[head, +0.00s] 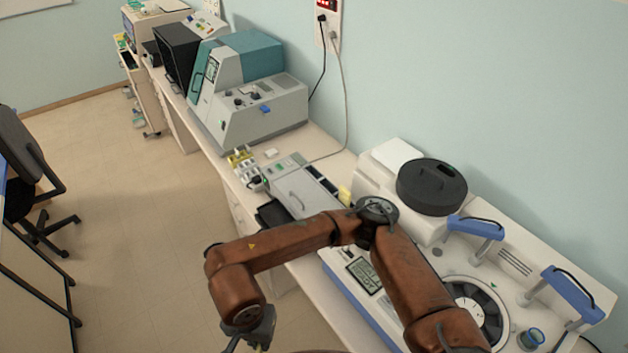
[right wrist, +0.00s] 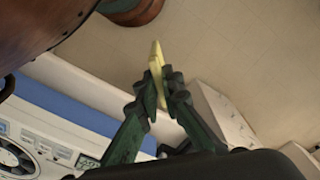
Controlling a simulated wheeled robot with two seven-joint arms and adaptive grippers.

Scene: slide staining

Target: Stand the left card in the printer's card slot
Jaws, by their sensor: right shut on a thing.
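My right gripper (head: 248,340) hangs at the bottom of the head view, off the front of the bench; its fingertips are cut off or hard to see there. In the right wrist view my right gripper (right wrist: 163,88) is shut on a thin yellow card (right wrist: 157,58), which sticks out past the fingertips above the floor. A grey, flat-topped device (head: 298,188) with a handle stands on the bench; I cannot tell whether it is the printer, and no card slot can be made out. My left gripper is out of view.
A white analyser with blue handles (head: 480,228) and a black round lid (head: 432,186) fills the near bench. Small yellow-topped items (head: 240,157) stand left of the grey device. A grey and teal machine (head: 250,90) stands farther back.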

